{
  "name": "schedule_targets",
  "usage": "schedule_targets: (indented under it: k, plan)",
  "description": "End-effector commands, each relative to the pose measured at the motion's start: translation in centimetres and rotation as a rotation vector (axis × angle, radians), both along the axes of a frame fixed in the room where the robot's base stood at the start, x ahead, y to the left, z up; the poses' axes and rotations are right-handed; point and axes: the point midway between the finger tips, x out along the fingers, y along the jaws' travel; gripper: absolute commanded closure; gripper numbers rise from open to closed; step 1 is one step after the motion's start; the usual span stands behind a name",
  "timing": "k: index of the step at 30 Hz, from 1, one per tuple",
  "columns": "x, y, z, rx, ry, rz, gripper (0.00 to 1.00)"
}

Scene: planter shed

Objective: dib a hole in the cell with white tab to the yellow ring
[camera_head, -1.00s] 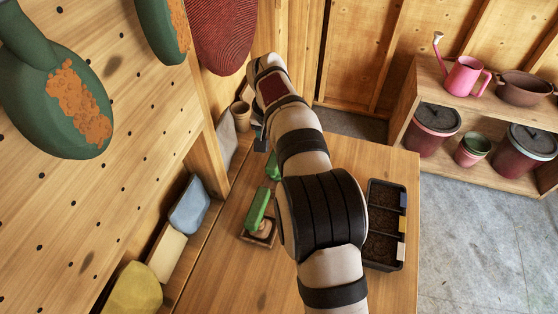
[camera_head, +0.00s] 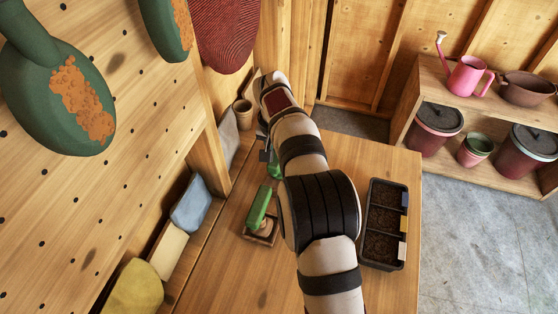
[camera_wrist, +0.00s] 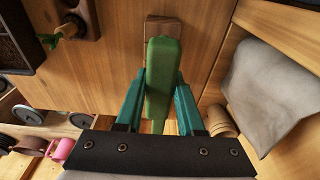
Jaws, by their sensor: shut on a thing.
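My gripper (camera_wrist: 160,90) is shut on a green handle (camera_wrist: 162,65), held between its teal fingers in the wrist view. The lower end of this tool and any yellow ring are hidden. In the head view my gripper (camera_head: 268,152) is over the left back of the bench, well away from the tray. The black seed tray (camera_head: 371,262) lies at the right of the bench with three soil-filled cells in a row. The cell nearest the camera (camera_head: 381,248) has a white tab (camera_head: 402,250). The other tabs are a tan one (camera_head: 403,224) and a blue one (camera_head: 404,199).
My arm crosses above the bench, left of the tray. The front of the bench is bare.

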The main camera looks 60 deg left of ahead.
Motion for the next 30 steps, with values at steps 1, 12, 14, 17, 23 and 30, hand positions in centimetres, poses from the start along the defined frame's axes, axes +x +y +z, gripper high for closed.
schedule_targets:
  k: [1, 12, 14, 17, 23, 30]
  plan:
    - [0.0, 0.0, 0.0, 0.000, 0.000, 0.000, 1.00]
    - [0.0, 0.1, 2.2, 0.003, -0.002, 0.001, 1.00]
    - [0.0, 0.0, 2.8, 0.002, -0.001, -0.001, 1.00]
    - [0.0, 0.1, 3.8, 0.002, -0.001, 0.000, 1.00]
    - [0.0, 0.0, 5.8, 0.002, -0.001, 0.000, 1.00]
    - [0.0, 0.0, 8.0, 0.001, 0.000, 0.000, 1.00]
